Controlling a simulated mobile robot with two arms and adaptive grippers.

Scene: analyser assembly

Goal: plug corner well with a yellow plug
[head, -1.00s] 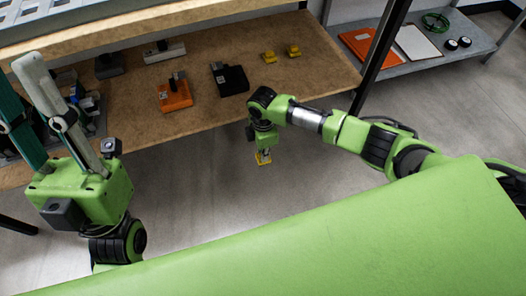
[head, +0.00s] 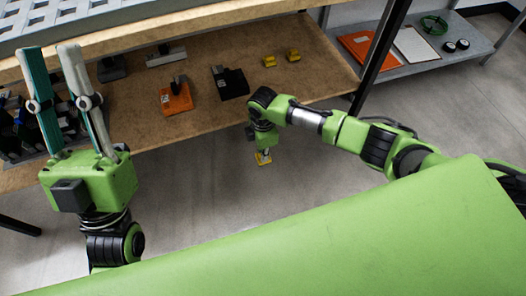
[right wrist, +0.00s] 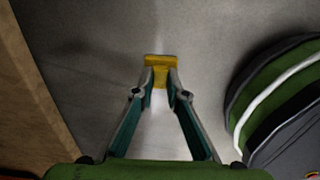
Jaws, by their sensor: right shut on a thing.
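A yellow plug (right wrist: 160,66) is between the fingertips of my right gripper (right wrist: 160,76), which is shut on it. In the head view, the plug (head: 263,159) hangs below my right gripper (head: 264,149), over the floor in front of the shelf. My left gripper (head: 50,49) points up at the left with its fingers apart and nothing between them. A pale grey plate with rows of wells (head: 120,22) lies on the upper board, cut off by the picture's top edge. I cannot tell which well is the corner well.
Two yellow plugs (head: 269,61) (head: 293,55) lie on the lower board (head: 225,130). An orange block (head: 176,99) and a black block (head: 230,82) lie there too. Dark parts fill a bin (head: 20,125) at left. A dark post (head: 378,55) stands at right. Floor in front is clear.

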